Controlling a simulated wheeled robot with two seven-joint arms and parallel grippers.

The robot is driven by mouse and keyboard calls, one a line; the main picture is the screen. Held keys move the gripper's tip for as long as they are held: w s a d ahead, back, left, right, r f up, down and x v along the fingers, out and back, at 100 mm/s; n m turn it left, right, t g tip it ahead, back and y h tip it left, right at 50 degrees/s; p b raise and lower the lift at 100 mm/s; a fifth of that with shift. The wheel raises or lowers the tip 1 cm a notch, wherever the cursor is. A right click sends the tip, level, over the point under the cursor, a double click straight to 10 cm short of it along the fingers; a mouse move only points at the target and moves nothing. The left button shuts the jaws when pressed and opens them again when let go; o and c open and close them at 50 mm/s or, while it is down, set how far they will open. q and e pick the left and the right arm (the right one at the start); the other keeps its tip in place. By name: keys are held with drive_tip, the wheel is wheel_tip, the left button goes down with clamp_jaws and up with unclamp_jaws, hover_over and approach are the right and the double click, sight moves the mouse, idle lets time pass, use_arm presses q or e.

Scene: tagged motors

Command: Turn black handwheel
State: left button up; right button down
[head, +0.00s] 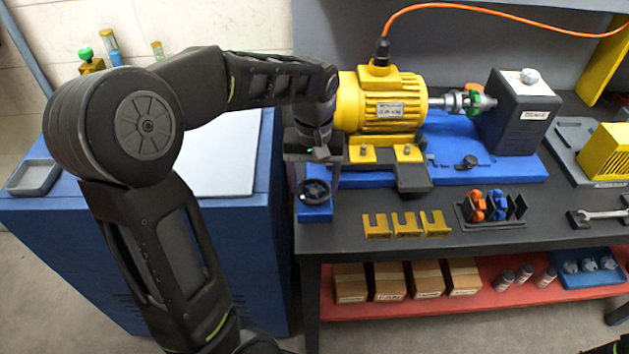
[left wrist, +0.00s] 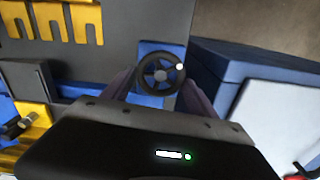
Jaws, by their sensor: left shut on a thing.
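The black handwheel (head: 314,191) sits on a small blue block (head: 314,211) at the left front corner of the dark workbench. In the left wrist view the handwheel (left wrist: 161,74) shows its spokes, grey hub and a pale knob on its rim. My left gripper (head: 314,178) reaches down over the handwheel from behind. In the left wrist view its two fingers stand on either side of the wheel, shut on it; the exact contact is partly hidden by the gripper body.
A yellow motor (head: 383,101) on a blue base stands just right of my left gripper, its shaft running to a black block (head: 518,110). Yellow slotted pieces (head: 407,224) lie in front. A blue cabinet (head: 140,240) stands left of the bench.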

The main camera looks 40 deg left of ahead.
use_arm(q)
drive_tip(key=n, duration=0.4)
drive_tip(key=shift+a+n, duration=0.15)
drive_tip(key=shift+n, duration=0.15)
drive_tip(key=n, duration=0.5)
drive_tip(key=shift+s+b, duration=0.15)
drive_tip(key=shift+b, duration=0.15)
drive_tip(key=n, duration=0.5)
drive_tip(key=shift+s, duration=0.1)
drive_tip(key=n, duration=0.4)
drive_tip(key=shift+s+n+b, duration=0.1)
drive_tip(key=shift+n+b, duration=0.2)
drive_tip(key=n, duration=0.3)
drive_tip(key=shift+n, duration=0.3)
drive_tip(key=shift+n+b, duration=0.4)
drive_tip(key=shift+n, duration=0.5)
drive_tip(key=shift+f+n+b, duration=0.15)
drive_tip(key=shift+n+b, duration=0.85)
drive_tip(key=shift+n, duration=0.1)
drive_tip(key=shift+s+d+n+b, duration=0.1)
drive_tip(key=shift+d+n+b, duration=0.1)
drive_tip(key=shift+n+b, duration=0.55)
drive_tip(key=shift+r, duration=0.2)
